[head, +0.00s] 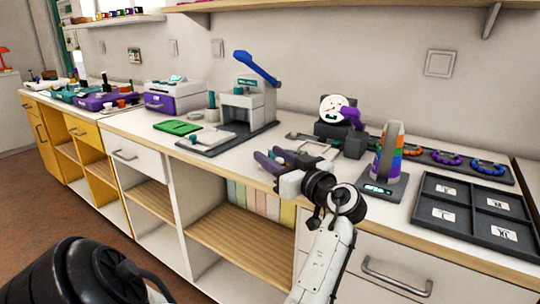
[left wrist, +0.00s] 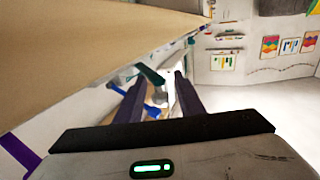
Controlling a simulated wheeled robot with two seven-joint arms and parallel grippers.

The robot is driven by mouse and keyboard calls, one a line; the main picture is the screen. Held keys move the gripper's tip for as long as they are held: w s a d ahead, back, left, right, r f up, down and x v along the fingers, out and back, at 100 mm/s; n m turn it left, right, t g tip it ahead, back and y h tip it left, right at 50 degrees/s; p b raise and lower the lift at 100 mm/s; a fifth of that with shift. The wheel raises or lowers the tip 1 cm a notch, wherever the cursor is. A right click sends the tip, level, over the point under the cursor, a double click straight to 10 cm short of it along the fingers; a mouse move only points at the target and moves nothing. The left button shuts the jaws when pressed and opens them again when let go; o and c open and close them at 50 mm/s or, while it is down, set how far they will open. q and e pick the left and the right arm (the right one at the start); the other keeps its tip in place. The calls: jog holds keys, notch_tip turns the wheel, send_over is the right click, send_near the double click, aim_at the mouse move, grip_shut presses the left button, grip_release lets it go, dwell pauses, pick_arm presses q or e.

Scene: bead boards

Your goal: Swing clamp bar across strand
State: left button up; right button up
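A thin grey bar (head: 305,138) lies on the worktop just beyond the gripper. I cannot tell for sure which part is the clamp bar, and no strand can be made out.
A grey press (head: 252,105) with a raised blue lever (head: 257,69) stands left of the gripper. A rainbow-striped post (head: 389,152) and a dark four-part tray (head: 478,217) are on the right. Bead rings (head: 446,158) lie on a long board behind. Open shelves are below.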

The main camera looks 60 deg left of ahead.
pick_arm(q)
jog(key=d, duration=0.9)
jog(key=shift+w+d, duration=0.2)
